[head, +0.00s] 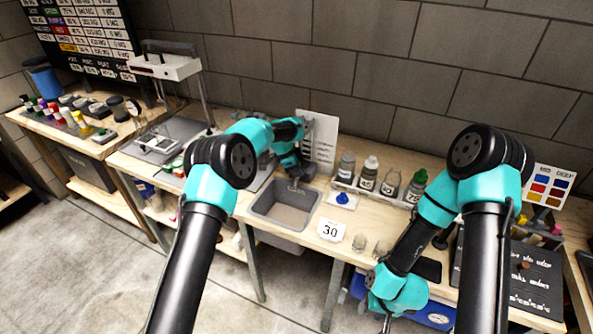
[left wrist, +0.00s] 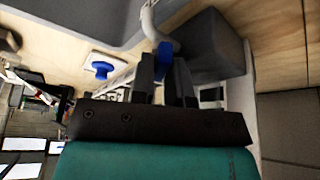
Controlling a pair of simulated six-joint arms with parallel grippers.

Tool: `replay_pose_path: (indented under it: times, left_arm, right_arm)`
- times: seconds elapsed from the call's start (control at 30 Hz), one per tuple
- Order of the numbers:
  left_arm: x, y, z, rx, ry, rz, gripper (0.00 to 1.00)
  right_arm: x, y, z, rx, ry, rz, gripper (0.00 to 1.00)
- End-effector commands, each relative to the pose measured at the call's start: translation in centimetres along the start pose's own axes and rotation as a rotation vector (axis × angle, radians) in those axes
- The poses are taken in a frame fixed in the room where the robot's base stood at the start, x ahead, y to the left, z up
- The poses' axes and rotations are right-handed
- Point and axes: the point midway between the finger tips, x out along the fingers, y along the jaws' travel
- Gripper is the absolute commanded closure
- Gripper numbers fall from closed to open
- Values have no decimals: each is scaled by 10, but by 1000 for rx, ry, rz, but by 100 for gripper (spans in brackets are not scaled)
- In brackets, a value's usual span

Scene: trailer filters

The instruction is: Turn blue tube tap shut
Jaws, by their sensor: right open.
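The blue tube tap (left wrist: 164,58) shows in the left wrist view as a blue lever below a curved pale grey tube (left wrist: 154,22). My left gripper (left wrist: 165,76) has one finger on each side of the blue lever; I cannot tell whether both fingers press on it. In the head view my left gripper (head: 295,183) is at the back edge of the grey sink basin (head: 268,207), and the tap is too small or hidden to make out there. My right gripper (head: 387,323) is open, low at the front of the bench, away from the tap.
A blue knob on a white pad (head: 343,199) lies right of the basin. A rack (head: 376,192) of several bottles stands behind it, and a "30" card (head: 331,230) and small glass cups stand in front. A white panel (head: 320,140) stands behind my left gripper.

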Motion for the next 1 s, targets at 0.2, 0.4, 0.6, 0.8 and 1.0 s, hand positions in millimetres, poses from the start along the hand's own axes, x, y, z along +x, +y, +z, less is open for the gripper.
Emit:
replay_pose_path:
  times: [0.2, 0.4, 0.6, 0.8, 1.0]
  left_arm:
    - [0, 0, 0, -1, 0, 0, 63]
    - [0, 0, 0, -1, 1, -1, 62]
    - [0, 0, 0, -20, 1, -10, 62]
    - [0, 1, 0, -103, 1, -43, 62]
    - [0, 1, -1, -229, 0, -96, 62]
  right_arm:
    - [0, 0, 0, 0, 0, 0, 54]
    - [0, 0, 0, 0, 0, 0, 54]
    - [0, 0, 0, 0, 0, 0, 54]
    - [0, 0, 0, 0, 0, 0, 54]
    - [0, 0, 0, 0, 0, 0, 54]
